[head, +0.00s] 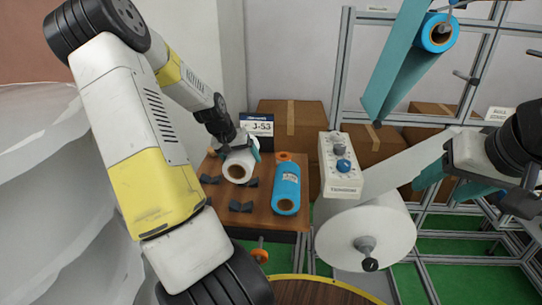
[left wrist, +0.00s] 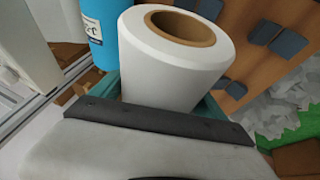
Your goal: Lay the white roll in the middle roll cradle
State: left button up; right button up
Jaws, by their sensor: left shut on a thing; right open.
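The white roll (head: 238,168), with a brown core, is held by my left gripper (head: 241,150) over the back part of the wooden board (head: 222,224). In the left wrist view the white roll (left wrist: 178,70) sits between the teal fingers. Dark cradle blocks (head: 240,206) stand on the board in front of and beside the roll; several more show in the left wrist view (left wrist: 290,43). I cannot tell which pair is the middle cradle, or whether the roll touches the board. My right gripper (head: 447,180) is open and empty at the right.
A control box (head: 340,164) and a large white reel (head: 365,235) stand further right. Cardboard boxes (head: 305,122) are behind. A sign (head: 258,124) stands at the back.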

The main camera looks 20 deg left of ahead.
aim_at(246, 160)
pick_arm(q)
jog(key=shift+f, duration=5.2)
jog(key=shift+d+f, duration=0.1)
jog(key=shift+f, duration=0.25)
jog(key=o, duration=1.6)
jog(key=shift+c, duration=0.2)
jog(key=v, duration=0.7)
jog(key=shift+s+r, duration=0.15)
jog(key=shift+r, duration=0.2)
jog(key=shift+m+g+y, duration=0.4)
jog(key=shift+m, duration=0.4)
jog(key=d+r, duration=0.1)
jog(key=r, duration=0.1)
jog(key=s+d+r, duration=0.1)
jog(key=d+r, duration=0.3)
jog(key=shift+s, duration=0.3)
jog(key=s+d+r+m+t+h, duration=0.1)
jog(key=s+d+r+m, duration=0.1)
jog(key=s+d+r, duration=1.5)
jog(key=s+r, duration=0.2)
jog(key=s, duration=0.1)
jog(key=shift+s+d+t, duration=0.15)
jog(key=shift+s+t, duration=0.1)
jog(key=shift+t, duration=0.15)
